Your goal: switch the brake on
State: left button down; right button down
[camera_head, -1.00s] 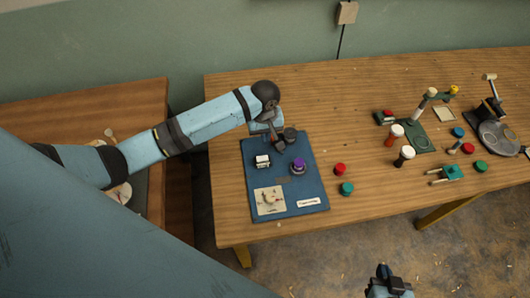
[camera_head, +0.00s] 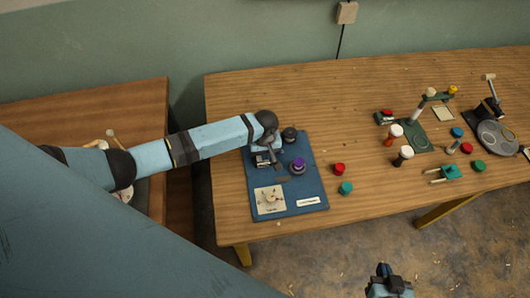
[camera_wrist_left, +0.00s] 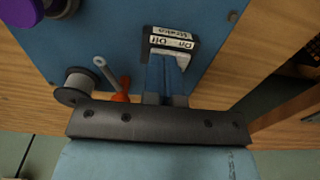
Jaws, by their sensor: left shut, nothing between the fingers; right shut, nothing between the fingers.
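In the head view the box (camera_head: 262,160) is partly covered by my left gripper (camera_head: 272,158). In the left wrist view my left gripper (camera_wrist_left: 167,72) is shut and empty, its blue fingertips right at the box's near edge, below the label. I cannot tell whether they touch it. The switch's rocker is hidden. My right gripper (camera_head: 383,270) is shut and empty at the bottom, off the table.
A purple knob (camera_head: 298,165) and a dark round knob (camera_head: 289,134) stand on the board beside the gripper. A grey spool (camera_wrist_left: 78,83) and an orange piece (camera_wrist_left: 123,90) show near the fingers. Red (camera_head: 338,169) and teal (camera_head: 346,188) pieces lie right of the board.

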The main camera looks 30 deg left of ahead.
jog(key=shift+f, duration=0.1)
pick_arm(q)
jog(key=shift+w+f, duration=0.25)
jog(key=shift+s+r, duration=0.2)
jog(key=shift+s, duration=0.2)
jog(key=shift+w+a, duration=0.1)
jog(key=shift+a+r+p, duration=0.15)
jog(key=shift+p, duration=0.2)
jog(key=shift+s+a+p, duration=0.4)
jog(key=shift+p, duration=0.05)
pick_arm(e)
jog(key=shift+s+r, duration=0.2)
jog(key=shift+r, duration=0.35)
jog(key=shift+s+r, duration=0.15)
jog(key=shift+r, duration=0.35)
